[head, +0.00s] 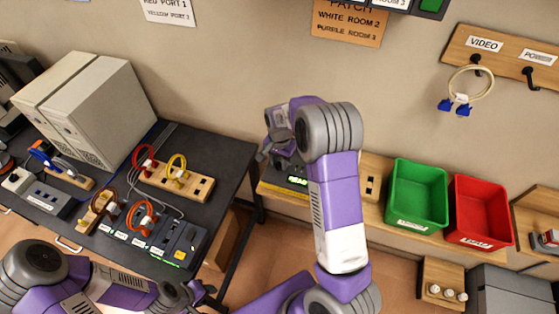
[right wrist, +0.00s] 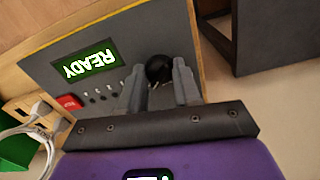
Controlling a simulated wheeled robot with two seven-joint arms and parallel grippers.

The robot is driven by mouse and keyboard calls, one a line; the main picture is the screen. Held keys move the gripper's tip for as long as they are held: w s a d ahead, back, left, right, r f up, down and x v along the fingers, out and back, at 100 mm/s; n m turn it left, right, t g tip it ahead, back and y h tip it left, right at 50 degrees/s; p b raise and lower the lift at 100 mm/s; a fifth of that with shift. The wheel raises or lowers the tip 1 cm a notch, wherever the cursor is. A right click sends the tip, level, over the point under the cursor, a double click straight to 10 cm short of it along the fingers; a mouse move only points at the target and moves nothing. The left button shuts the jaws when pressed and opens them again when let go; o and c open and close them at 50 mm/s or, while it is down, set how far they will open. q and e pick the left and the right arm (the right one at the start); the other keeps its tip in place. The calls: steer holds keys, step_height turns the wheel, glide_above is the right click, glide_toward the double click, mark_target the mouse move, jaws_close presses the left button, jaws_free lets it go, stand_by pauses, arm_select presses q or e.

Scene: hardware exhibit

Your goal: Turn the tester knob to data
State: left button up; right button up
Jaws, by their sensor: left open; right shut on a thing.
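The tester is a grey panel (right wrist: 110,45) with a lit green display (right wrist: 88,63) reading READY. In the head view my right arm partly hides it, and its display (head: 297,181) shows low on the wall shelf. The round black knob (right wrist: 158,68) sits between the fingertips of my right gripper (right wrist: 158,86), which is shut on it. Small marks show on the panel beside the knob, but I cannot read which setting it points to. My left gripper (head: 187,297) is open and empty, low in the head view, in front of the dark table.
A red button (right wrist: 69,102) and white cable (right wrist: 30,130) are near the panel. Green (head: 416,193) and red (head: 482,210) bins stand right of the tester. The dark table (head: 215,150) at left holds cable blocks and two beige computer cases (head: 100,95).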

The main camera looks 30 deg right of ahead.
mark_target(280, 163)
steer(key=shift+m, duration=0.3)
steer(key=o, duration=1.1)
steer(key=shift+c, duration=0.2)
step_height(280, 163, up, 8)
steer(key=shift+f+p, duration=0.15)
steer(key=shift+p, duration=0.15)
